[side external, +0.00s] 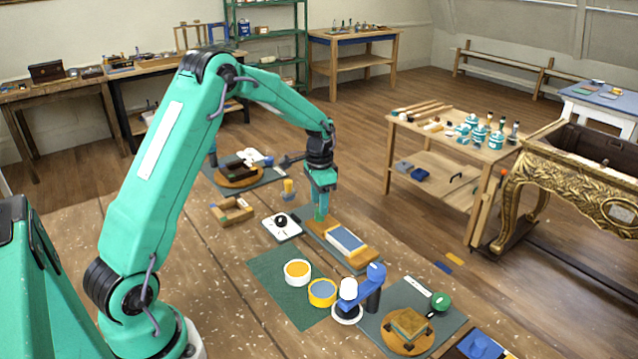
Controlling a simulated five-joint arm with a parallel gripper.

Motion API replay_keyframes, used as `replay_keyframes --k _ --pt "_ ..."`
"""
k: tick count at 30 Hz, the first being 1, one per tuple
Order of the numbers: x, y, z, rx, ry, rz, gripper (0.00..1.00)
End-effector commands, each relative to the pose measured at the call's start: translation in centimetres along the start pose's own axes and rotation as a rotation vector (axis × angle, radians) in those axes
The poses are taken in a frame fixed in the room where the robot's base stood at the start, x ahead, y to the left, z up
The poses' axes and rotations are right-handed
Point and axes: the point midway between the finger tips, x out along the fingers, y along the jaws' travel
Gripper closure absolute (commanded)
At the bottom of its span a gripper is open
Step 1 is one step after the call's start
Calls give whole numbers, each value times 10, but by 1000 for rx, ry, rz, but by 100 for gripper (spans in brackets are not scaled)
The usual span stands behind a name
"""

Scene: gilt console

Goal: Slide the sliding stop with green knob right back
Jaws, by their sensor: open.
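My gripper (320,208) points down at the far left end of a long wooden fixture (362,258) with a blue-grey panel (346,240). The jaws are open. A small patch of brighter green (318,214) shows at the fingertips, low over the wood. It may be the stop's green knob, but it is too small to tell from the fingers, and the stop's body is hidden there. I cannot tell whether the jaws touch it. Another round green knob (441,301) stands at the front right, beside a white strip (417,286).
A white plate with a black knob (281,223) lies just left of the fixture. A round wooden turntable (393,338) is at front right. A wooden tray (233,214) lies behind left.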

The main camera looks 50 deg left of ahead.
Motion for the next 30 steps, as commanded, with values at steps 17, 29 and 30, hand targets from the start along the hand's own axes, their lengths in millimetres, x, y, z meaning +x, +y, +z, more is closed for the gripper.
replay_keyframes --k 17,29,30 --pt "28 0 0 0 1 -1 55" --pt "27 0 0 0 1 -1 100" --pt "27 -1 0 0 1 -1 100"
